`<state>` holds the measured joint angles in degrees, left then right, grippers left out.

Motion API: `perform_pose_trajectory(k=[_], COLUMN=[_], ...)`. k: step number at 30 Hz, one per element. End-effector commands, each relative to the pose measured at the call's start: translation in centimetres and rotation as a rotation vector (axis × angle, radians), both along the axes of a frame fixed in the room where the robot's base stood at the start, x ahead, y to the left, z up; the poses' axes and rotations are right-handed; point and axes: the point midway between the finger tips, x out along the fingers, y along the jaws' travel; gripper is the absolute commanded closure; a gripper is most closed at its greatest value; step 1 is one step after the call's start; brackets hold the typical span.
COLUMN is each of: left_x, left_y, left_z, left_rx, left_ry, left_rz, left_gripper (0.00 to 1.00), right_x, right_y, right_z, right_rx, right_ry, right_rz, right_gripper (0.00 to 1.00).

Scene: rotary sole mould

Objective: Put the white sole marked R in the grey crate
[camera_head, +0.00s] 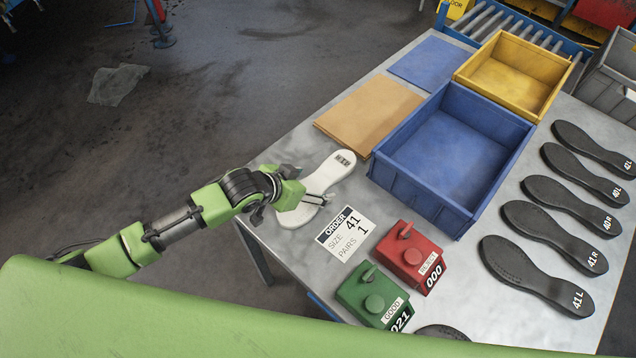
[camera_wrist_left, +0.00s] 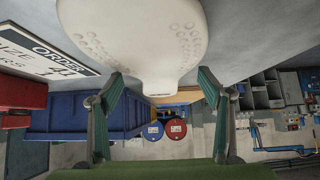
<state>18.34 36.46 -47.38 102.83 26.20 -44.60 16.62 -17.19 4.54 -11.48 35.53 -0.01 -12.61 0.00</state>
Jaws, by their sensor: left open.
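The white sole (camera_head: 328,176) lies on the grey table near its left edge, with a dark mark at its far end too small to read surely. My left gripper (camera_head: 306,190) is over the near part of the sole, its fingers open. In the left wrist view, the white sole (camera_wrist_left: 150,35) fills the top middle and narrows between the two spread fingertips (camera_wrist_left: 160,82). I cannot tell whether the fingers touch it. The grey crate (camera_head: 611,82) stands at the far right, cut off by the picture edge. My right gripper is not in view.
A blue crate (camera_head: 425,192) and a yellow crate (camera_head: 555,102) stand between the sole and the grey crate. An order card (camera_head: 345,233), a red counter (camera_head: 408,258) and a green counter (camera_head: 372,296) are near the sole. Several black soles (camera_head: 535,272) line the right side.

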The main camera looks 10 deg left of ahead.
Motion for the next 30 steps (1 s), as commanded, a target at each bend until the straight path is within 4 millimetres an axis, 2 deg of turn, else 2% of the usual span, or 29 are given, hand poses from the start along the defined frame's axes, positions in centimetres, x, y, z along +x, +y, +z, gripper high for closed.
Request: perform_pose_trajectory(k=[8, 13, 16, 17, 25, 30], left_x=[0.2, 0.2, 0.2, 0.2, 0.2, 0.3], left_y=[-0.1, -0.1, -0.1, -0.1, -0.1, -0.2], left_z=[-0.2, -0.2, -0.1, -0.1, 0.2, 1.8], left_rx=[0.001, 0.001, -0.001, -0.001, 0.0, -0.002], left_ry=[0.0, 0.0, -0.002, -0.002, -0.002, -0.006], left_rz=[-0.001, -0.001, -0.001, -0.001, 0.0, -0.001], left_gripper=[0.28, 0.72, 0.73, 0.78, 0.78, 0.78], right_x=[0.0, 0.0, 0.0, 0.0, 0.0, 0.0], right_y=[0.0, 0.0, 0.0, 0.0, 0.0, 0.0], right_z=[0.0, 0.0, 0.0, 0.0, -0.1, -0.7], right_rx=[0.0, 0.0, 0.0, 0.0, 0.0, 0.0], right_ry=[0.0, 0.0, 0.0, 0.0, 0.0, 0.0], right_rz=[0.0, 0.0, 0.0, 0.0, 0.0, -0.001], right_gripper=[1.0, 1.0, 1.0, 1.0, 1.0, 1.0])
